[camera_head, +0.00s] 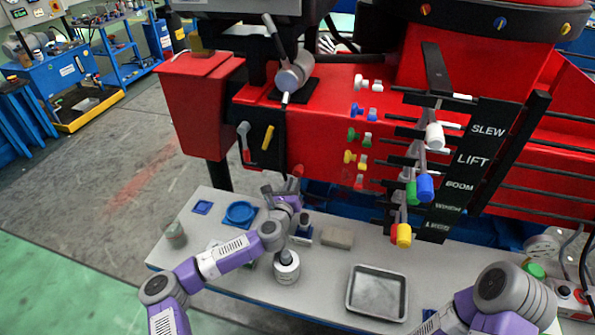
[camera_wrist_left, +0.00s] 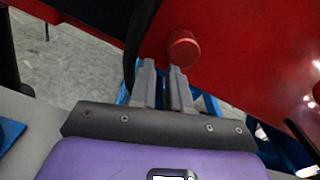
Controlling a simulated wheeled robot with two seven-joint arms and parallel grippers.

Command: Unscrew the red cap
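The red cap (camera_wrist_left: 183,50) is a small round cylinder standing out from the red crane body. In the left wrist view it lies just beyond the tip of the right-hand finger, not between the fingers.
Below stands a grey bench (camera_head: 325,275) with a metal tray (camera_head: 377,292), a blue ring-shaped dish (camera_head: 240,213), a white bottle (camera_head: 286,267) and a beige block (camera_head: 338,237). A lever bank with coloured knobs (camera_head: 425,187) hangs at right. Open floor lies left.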

